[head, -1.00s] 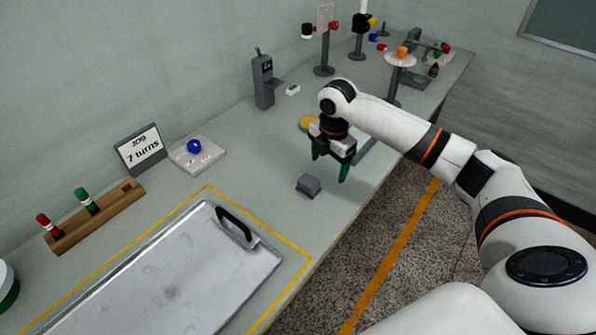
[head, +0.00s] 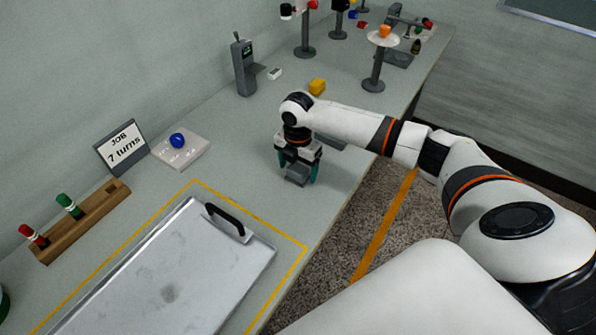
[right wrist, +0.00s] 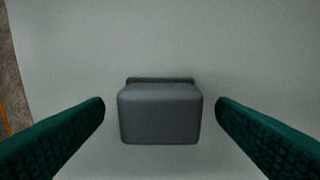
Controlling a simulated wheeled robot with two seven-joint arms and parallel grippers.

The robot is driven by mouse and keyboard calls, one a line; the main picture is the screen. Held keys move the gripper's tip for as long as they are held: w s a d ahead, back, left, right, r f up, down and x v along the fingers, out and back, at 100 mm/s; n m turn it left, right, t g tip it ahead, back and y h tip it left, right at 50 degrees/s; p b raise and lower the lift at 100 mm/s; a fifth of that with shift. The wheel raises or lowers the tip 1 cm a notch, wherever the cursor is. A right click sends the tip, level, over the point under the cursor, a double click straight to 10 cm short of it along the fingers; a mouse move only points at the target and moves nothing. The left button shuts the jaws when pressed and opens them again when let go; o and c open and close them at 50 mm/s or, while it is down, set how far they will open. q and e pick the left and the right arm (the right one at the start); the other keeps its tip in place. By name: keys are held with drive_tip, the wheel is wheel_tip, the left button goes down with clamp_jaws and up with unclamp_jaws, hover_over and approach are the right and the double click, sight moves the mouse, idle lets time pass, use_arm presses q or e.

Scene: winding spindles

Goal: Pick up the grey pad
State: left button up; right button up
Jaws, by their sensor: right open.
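The grey pad (head: 297,175) is a small dark grey block on the table, beyond the metal tray's handle. My right gripper (head: 297,170) is directly above it, pointing down, with its green fingers open on either side of the pad. In the right wrist view the pad (right wrist: 160,112) lies between the two open fingers (right wrist: 160,120), with a gap on each side. The fingers do not touch it there. My left gripper is not in view.
A metal tray (head: 165,285) with a black handle lies inside a yellow outline. A wooden rack (head: 85,222), a job sign (head: 122,148) and a white plate with a blue knob (head: 178,140) stand left. A yellow block (head: 317,86) sits behind my arm.

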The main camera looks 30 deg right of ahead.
sight(298, 168)
drive_tip(key=shift+f, duration=0.95)
drive_tip(key=c, duration=1.1)
wheel_tip(298, 168, up, 10)
drive_tip(key=shift+r+b, duration=0.1)
drive_tip(key=shift+b, duration=0.35)
drive_tip(key=shift+c, duration=0.2)
